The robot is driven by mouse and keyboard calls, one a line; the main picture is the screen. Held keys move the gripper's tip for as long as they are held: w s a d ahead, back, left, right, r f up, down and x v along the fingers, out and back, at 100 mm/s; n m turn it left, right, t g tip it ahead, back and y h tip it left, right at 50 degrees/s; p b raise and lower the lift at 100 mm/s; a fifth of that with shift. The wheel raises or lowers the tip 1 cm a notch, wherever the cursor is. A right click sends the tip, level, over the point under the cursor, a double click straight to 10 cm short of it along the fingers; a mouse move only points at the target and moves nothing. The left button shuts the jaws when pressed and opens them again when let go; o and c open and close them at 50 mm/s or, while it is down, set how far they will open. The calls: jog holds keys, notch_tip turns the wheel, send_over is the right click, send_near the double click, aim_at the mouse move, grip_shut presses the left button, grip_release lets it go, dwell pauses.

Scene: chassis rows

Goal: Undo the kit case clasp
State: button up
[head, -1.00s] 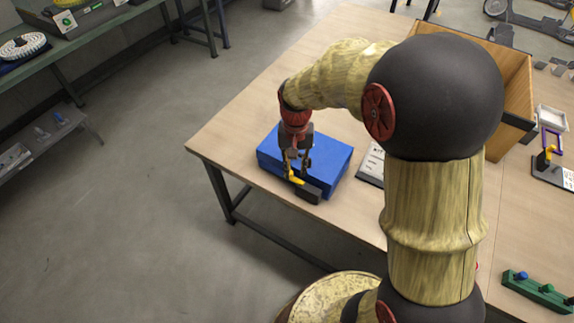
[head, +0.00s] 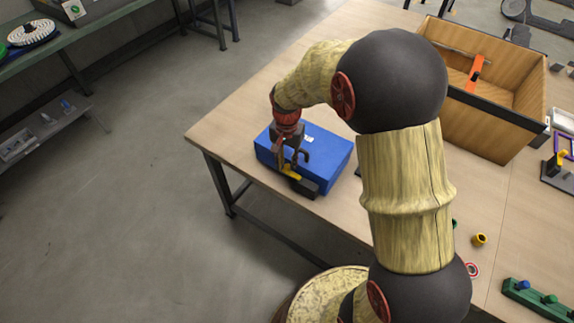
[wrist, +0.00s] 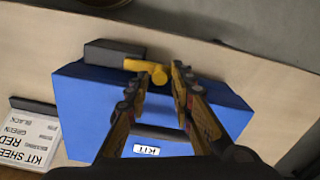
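The blue kit case (head: 335,160) lies shut on the table near its front edge. It also shows in the wrist view (wrist: 85,105), with a dark handle and a white KIT label. A yellow clasp lever (wrist: 148,68) sits at the case edge beside a dark block (wrist: 112,52). The lever also shows in the head view (head: 290,173). My gripper (wrist: 164,72) points down over the case, its two fingers apart. The left fingertip is at the lever's rounded end; I cannot tell whether they touch. In the head view my gripper (head: 291,164) partly hides the lever.
A wooden crate (head: 505,128) with an orange item in it stands to the right. A kit sheet (wrist: 35,138) lies beside the case. A green block with knobs (head: 540,297) is at lower right. The table left of the case is clear.

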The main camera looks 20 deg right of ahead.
jog(key=shift+f, duration=0.35)
jog(key=shift+c, duration=0.4)
grip_shut()
